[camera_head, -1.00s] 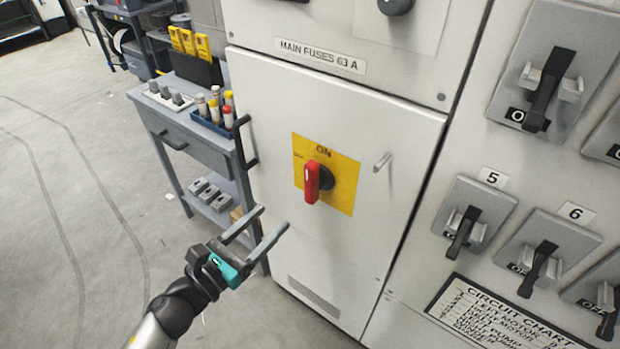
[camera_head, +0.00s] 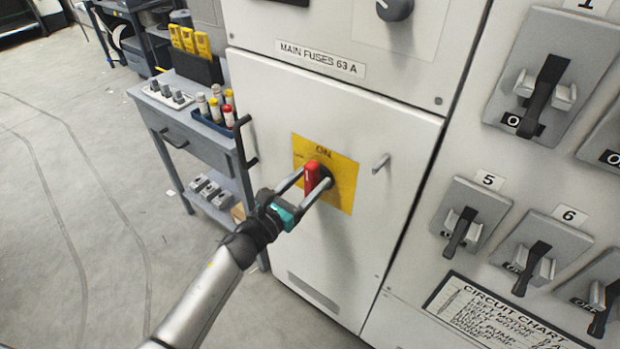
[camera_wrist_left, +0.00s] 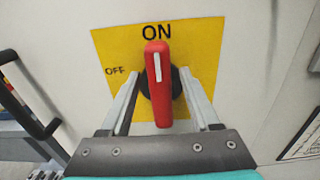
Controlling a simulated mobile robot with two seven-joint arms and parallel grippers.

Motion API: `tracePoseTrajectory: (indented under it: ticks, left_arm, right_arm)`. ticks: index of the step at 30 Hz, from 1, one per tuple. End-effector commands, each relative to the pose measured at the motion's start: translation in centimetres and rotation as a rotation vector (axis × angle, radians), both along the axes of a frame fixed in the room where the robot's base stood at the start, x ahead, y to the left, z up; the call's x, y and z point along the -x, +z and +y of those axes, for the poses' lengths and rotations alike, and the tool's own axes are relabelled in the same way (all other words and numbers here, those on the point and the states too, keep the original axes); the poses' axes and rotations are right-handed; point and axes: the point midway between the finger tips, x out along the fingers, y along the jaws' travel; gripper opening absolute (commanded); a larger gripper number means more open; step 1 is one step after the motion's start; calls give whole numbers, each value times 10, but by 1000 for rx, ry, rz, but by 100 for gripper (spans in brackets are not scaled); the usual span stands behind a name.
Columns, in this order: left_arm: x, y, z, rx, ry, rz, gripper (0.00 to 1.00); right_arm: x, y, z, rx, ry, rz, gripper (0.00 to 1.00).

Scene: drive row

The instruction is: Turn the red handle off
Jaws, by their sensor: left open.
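The red handle (camera_head: 312,178) is mounted on a yellow plate (camera_head: 343,181) on the white cabinet door. In the left wrist view the red handle (camera_wrist_left: 158,80) stands upright, its white mark toward the word ON at the top of the yellow plate (camera_wrist_left: 205,60). The word OFF is at the plate's left. My left gripper (camera_head: 313,182) is open, with one finger on each side of the handle. In the left wrist view the gripper (camera_wrist_left: 158,108) shows gaps between its fingers and the handle. The right gripper is not in view.
A small metal door handle (camera_head: 381,163) sticks out right of the plate. A grey workbench (camera_head: 190,140) with tools stands to the left. Open floor (camera_head: 80,220) lies at the left.

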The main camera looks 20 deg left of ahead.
Motion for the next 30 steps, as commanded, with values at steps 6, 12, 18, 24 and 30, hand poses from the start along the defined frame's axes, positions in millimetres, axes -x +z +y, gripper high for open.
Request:
tracePoseTrajectory:
  ticks: [6,12,18,24,30]
  left_arm:
    - [-3,0,-1,0,0,0,62]
    - [-3,0,-1,0,0,0,56]
    - [-3,0,-1,1,0,0,33]
    - [-3,0,-1,1,0,0,11]
    - [-3,0,-1,1,0,0,0]
  right_arm:
    - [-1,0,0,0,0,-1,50]
    - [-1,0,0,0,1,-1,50]
    - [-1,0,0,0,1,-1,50]
    - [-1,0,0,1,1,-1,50]
    - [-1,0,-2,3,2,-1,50]
